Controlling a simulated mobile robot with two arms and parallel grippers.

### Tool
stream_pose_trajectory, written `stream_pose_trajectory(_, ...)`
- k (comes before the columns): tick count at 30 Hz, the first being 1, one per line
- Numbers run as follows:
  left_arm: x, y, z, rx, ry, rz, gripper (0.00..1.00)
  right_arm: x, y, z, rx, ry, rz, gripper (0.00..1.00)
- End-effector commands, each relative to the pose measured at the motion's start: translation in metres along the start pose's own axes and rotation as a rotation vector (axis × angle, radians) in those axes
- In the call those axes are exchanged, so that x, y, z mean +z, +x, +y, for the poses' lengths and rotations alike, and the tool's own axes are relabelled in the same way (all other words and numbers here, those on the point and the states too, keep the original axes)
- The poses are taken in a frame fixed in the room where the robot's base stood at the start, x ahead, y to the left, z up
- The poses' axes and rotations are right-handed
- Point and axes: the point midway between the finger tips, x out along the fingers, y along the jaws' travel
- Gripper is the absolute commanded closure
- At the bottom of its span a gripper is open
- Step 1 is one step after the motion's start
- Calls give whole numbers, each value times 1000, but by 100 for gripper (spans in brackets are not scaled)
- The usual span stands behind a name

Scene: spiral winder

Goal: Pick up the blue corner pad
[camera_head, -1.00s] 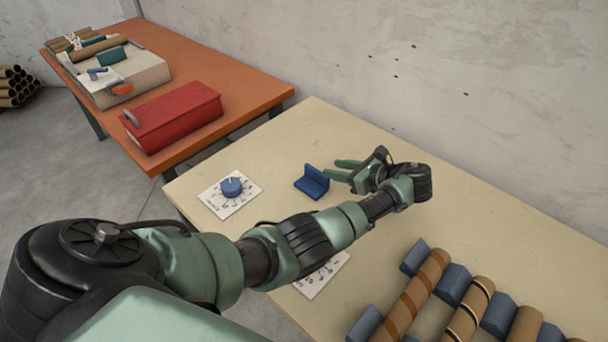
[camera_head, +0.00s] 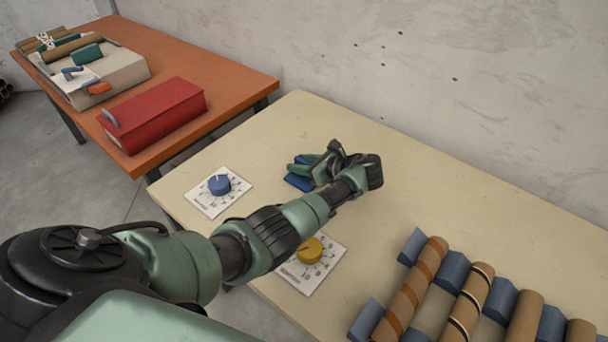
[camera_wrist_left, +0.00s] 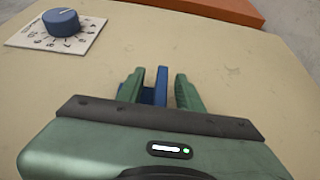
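The blue corner pad (camera_head: 299,182) sits on the cream table (camera_head: 420,185), partly hidden behind my left gripper (camera_head: 301,165) in the head view. In the left wrist view the pad (camera_wrist_left: 161,86) stands between the two green fingers of the left gripper (camera_wrist_left: 160,90). The fingers are apart, with a visible gap between the pad and the right-hand finger; the left-hand finger is close to the pad, and I cannot tell if it touches. My right gripper is in neither view.
A blue dial (camera_head: 219,184) on a white plate and a yellow dial (camera_head: 310,249) lie near the pad. Brown tubes (camera_head: 412,290) rest on blue-grey blocks at the lower right. A red box (camera_head: 152,113) stands on the orange table (camera_head: 230,82). The cream table's back right is clear.

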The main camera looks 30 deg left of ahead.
Motion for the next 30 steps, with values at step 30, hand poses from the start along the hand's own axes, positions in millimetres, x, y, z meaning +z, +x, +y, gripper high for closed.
stream_pose_trajectory(30, 24, -9, -1, -2, -5, -2, 100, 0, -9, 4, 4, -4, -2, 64)
